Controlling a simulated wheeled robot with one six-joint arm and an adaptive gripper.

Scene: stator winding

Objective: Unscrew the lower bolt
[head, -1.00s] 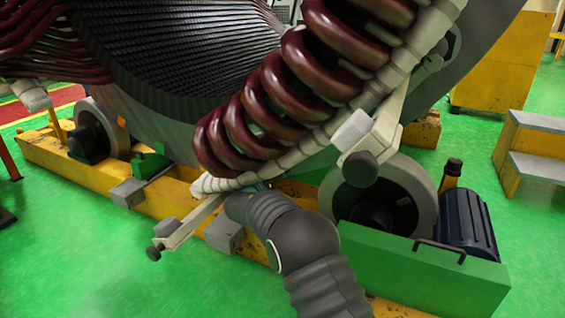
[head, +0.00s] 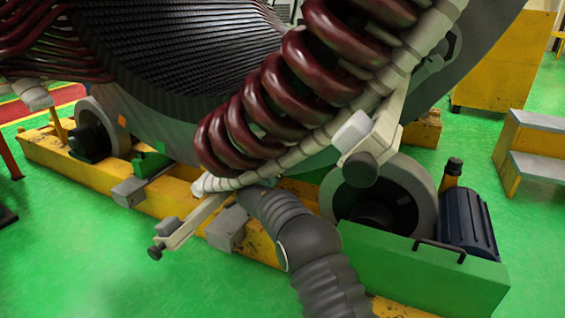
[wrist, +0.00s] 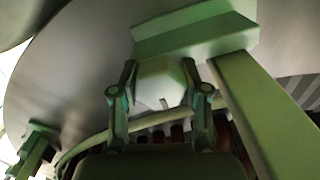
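In the head view, a dark bolt knob (head: 155,252) sits at the low left end of a pale clamp bar (head: 190,222). Another dark knob (head: 360,169) sits higher on the right. My arm reaches in below the clamp. My gripper is hidden there behind the arm. In the wrist view, my gripper (wrist: 159,72) has its two fingers apart, one on each side of a pale, many-sided block (wrist: 160,85). The block lies below a pale green bar (wrist: 195,35). I cannot tell whether the fingers touch the block, or whether it is a bolt head.
Dark red coils (head: 285,90) and a white wrapped ring (head: 330,125) hang over my arm. A yellow beam (head: 60,155) runs beneath the stator. A green box (head: 420,270), a roller (head: 405,190) and a dark motor (head: 468,225) stand right. The green floor at lower left is clear.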

